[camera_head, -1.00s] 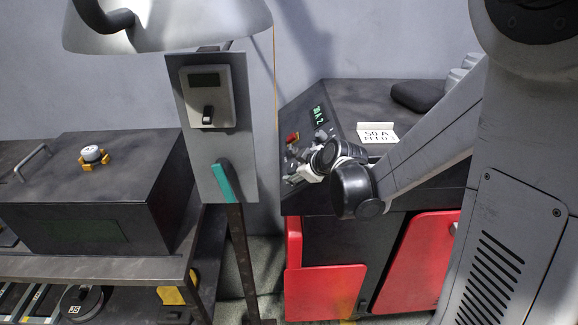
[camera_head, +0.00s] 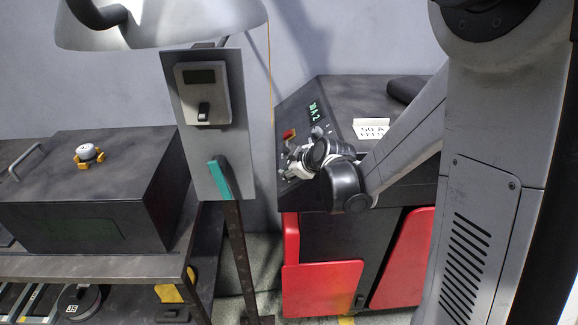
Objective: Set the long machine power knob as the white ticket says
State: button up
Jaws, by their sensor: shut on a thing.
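The long machine (camera_head: 345,92) is a dark cabinet with red doors at the centre right. Its sloped panel carries a green display (camera_head: 313,111) that seems to read "30 A 2", too small to be sure. My gripper (camera_head: 289,160) is at the panel's lower part, below the display. It is shut on a knob there, which the gripper and wrist mostly hide.
A red button (camera_head: 289,134) sits on the panel just above my gripper. A grey post panel with a switch box (camera_head: 203,94) and a teal lever (camera_head: 220,176) stands to the left. A dark box (camera_head: 90,185) sits on the bench at far left.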

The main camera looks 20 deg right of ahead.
jog(key=shift+f+b, duration=0.1)
jog(key=shift+b, duration=0.45)
jog(key=shift+c, duration=0.3)
jog(key=shift+a+m+t+h+b, duration=0.1)
jog(key=shift+m+t+h+b, duration=0.6)
jog(key=shift+b, duration=0.2)
jog(key=m+t+h+b, duration=0.2)
jog(key=m+h+b, duration=0.1)
jog(key=h+b, duration=0.1)
jog(key=shift+a+f+b, duration=0.1)
jog(key=shift+b, duration=0.65)
jog(key=m+t+h+b, duration=0.1)
jog(key=m+h+b, duration=0.1)
jog(key=h+b, duration=0.1)
jog(key=shift+m+h+b, duration=0.5)
jog(key=shift+h+b, duration=0.1)
jog(key=shift+b, duration=0.25)
jog(key=shift+m+h+b, duration=0.3)
jog(key=shift+m+h, duration=0.1)
jog(key=shift+h, duration=0.1)
jog(key=shift+s, duration=0.1)
jog(key=o, duration=1.2)
